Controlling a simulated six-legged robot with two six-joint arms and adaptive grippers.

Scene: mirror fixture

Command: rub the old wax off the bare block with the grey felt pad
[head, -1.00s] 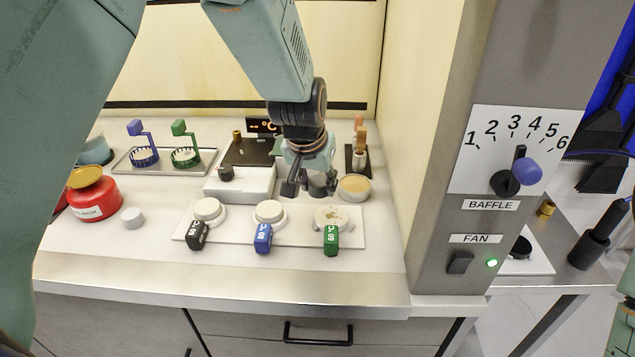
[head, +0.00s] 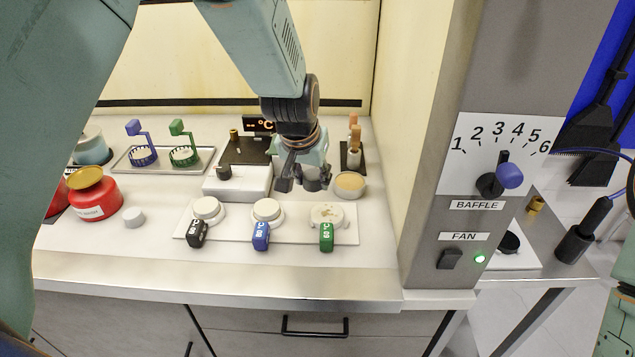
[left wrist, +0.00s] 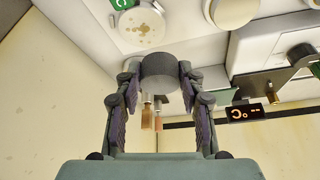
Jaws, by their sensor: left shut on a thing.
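The bare block (head: 327,217) is a pale round block with brownish wax spots on top, at the right end of the white base plate, behind a green tag. It also shows at the top of the left wrist view (left wrist: 140,27). My left gripper (head: 306,184) is shut on the grey felt pad (head: 315,180), a short dark grey cylinder. The pad (left wrist: 160,72) sits between both fingertips in the left wrist view. The pad is held behind and slightly left of the block, apart from it.
Two clean white blocks (head: 267,211) with blue and black tags share the plate. A round tan-topped dish (head: 349,184) stands close right of my gripper. A white box (head: 238,184) is left of it. The cabinet's right wall (head: 415,150) bounds the space.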

